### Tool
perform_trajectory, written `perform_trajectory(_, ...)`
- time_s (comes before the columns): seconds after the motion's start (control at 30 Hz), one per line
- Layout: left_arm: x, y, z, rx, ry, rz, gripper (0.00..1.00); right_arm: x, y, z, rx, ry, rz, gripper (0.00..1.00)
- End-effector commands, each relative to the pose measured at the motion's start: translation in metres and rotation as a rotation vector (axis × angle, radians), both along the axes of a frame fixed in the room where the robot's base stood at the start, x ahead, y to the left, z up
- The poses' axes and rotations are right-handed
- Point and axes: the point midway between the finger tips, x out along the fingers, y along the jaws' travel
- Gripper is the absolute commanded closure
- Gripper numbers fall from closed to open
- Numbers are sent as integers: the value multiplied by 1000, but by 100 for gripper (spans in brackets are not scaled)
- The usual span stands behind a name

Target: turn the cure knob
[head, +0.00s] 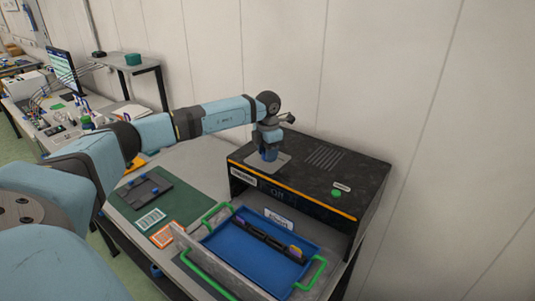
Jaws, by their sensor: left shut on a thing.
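The black cure box (315,165) stands against the wall at the right end of the bench. A light square plate (282,167) lies on its top at the left, with the blue cure knob (269,156) on it. My left gripper (268,148) reaches down from above and is shut on the knob. The fingers and wrist hide most of the knob, so its turn angle cannot be told. A green button (336,193) with a small label sits on the right of the box top. My right gripper is out of view.
A blue tray (228,244) with green handles and a dark bar inside sits before the box opening. A green mat (186,205) with a dark plate and cards lies to its left. A cluttered bench with a monitor (64,68) is farther left.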

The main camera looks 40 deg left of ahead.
Motion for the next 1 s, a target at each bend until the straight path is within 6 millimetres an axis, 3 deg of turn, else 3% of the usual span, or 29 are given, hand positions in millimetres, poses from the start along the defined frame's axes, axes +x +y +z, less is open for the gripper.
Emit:
perform_trajectory(0.5, 0, 0, 1, 0, -2, -375, 84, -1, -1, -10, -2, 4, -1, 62)
perform_trajectory(1.0, 0, 0, 1, 0, -2, -469, 84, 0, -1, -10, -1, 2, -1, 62)
